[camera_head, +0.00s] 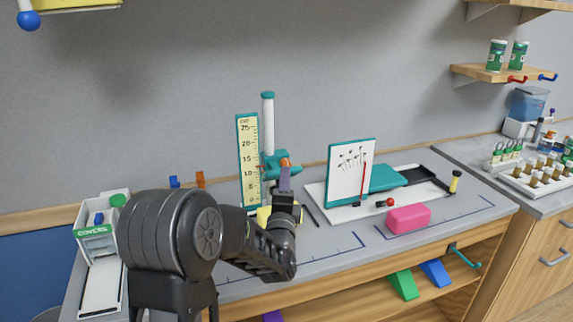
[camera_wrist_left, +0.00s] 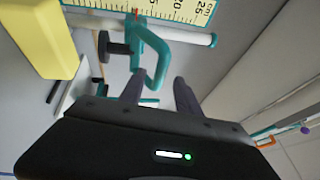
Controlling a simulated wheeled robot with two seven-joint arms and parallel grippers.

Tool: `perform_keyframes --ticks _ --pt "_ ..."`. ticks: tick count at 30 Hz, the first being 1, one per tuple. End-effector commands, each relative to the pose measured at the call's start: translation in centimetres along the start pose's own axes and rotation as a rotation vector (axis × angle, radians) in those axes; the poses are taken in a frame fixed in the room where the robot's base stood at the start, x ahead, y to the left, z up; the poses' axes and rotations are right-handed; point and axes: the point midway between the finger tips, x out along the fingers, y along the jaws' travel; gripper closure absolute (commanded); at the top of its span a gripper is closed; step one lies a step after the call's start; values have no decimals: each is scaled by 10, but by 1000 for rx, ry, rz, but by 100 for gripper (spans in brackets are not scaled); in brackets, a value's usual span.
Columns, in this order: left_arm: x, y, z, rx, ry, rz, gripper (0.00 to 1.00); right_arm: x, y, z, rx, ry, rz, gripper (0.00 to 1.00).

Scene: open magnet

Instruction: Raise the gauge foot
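The height gauge has a yellow scale (camera_head: 248,150) in a teal frame and a white post (camera_head: 268,125) with a teal cap. A teal slider (camera_head: 272,161) sits partway up the post. In the left wrist view the slider carries a teal loop handle (camera_wrist_left: 158,68), and a red pointer (camera_wrist_left: 136,14) lies against the scale. My left gripper (camera_head: 286,172) is in front of the slider. In its wrist view the two fingers (camera_wrist_left: 158,88) are apart, with the handle's near end at or between their tips; contact is unclear. My right gripper is out of view.
A yellow block (camera_head: 264,216) is low by the gauge, partly hidden by my arm. A covers box (camera_head: 96,236) stands left. The bench front is mostly clear.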

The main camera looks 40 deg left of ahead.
Motion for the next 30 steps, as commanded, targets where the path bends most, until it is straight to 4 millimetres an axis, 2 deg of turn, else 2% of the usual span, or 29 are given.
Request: perform_keyframes --ticks 5,12,18,28,30 --pt "14 -1 0 2 -1 0 60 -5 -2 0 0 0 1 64" --pt "51 -2 0 2 0 -1 60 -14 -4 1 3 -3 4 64" --pt "73 -1 0 0 0 0 60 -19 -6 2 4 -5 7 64" --pt "77 0 0 -1 1 1 60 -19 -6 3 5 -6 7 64" --pt "77 0 0 -1 1 1 66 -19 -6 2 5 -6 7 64"
